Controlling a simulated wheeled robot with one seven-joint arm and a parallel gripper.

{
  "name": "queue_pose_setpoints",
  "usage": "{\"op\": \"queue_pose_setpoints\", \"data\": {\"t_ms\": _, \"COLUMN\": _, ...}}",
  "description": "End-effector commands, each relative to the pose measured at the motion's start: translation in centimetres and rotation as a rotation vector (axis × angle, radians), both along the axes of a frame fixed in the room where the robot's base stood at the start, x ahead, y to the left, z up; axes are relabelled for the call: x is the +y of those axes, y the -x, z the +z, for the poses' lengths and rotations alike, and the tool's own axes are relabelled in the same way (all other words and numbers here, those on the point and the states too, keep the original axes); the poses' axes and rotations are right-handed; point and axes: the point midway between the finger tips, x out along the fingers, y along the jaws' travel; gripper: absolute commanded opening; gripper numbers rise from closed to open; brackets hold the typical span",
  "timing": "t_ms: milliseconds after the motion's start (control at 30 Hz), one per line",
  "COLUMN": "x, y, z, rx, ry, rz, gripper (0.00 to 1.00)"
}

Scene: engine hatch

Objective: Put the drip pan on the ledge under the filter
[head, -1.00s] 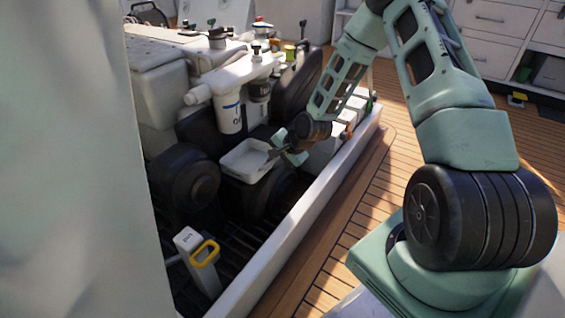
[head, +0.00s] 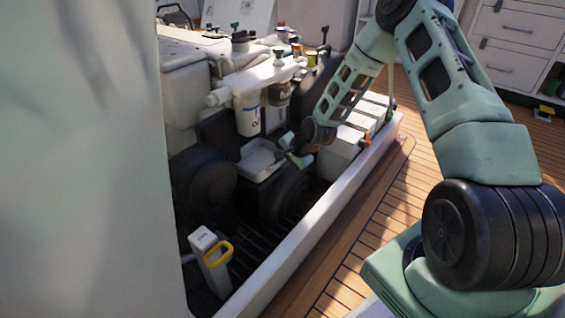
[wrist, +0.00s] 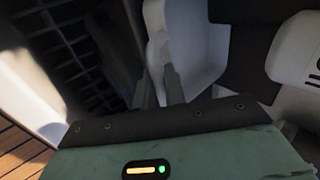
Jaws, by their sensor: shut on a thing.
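The drip pan (head: 259,161) is a shallow white tray, low in the engine bay, just below and slightly right of the white filter (head: 247,116). My gripper (head: 284,149) comes in from the right and is shut on the pan's near-right rim. In the wrist view, the two fingers (wrist: 160,86) pinch the wall of the pan (wrist: 203,45), and part of the filter (wrist: 298,52) shows at the right. The ledge is hard to make out among the dark parts under the filter. I cannot tell whether the pan touches it.
Dark round engine parts (head: 204,180) stand left of and below the pan. A white post with a yellow handle (head: 217,252) stands at the front of the bay. A white coaming (head: 310,226) edges the bay, with wooden deck (head: 360,235) beyond it.

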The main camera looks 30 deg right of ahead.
Motion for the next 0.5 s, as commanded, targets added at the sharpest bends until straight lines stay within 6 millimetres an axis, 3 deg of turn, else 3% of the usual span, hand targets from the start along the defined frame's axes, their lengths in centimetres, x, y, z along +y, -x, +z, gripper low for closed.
{"op": "queue_pose_setpoints", "data": {"t_ms": 300, "x": 0.01, "y": -0.01, "z": -0.05, "rx": -0.001, "ry": 0.000, "rz": 0.001, "gripper": 0.00}}
{"op": "queue_pose_setpoints", "data": {"t_ms": 333, "x": 0.02, "y": -0.01, "z": -0.02, "rx": -0.001, "ry": 0.000, "rz": 0.001, "gripper": 0.20}}
{"op": "queue_pose_setpoints", "data": {"t_ms": 400, "x": 0.02, "y": -0.01, "z": -0.02, "rx": -0.001, "ry": 0.000, "rz": 0.001, "gripper": 0.37}}
{"op": "queue_pose_setpoints", "data": {"t_ms": 500, "x": 0.01, "y": -0.02, "z": -0.02, "rx": -0.001, "ry": 0.000, "rz": 0.001, "gripper": 0.37}}
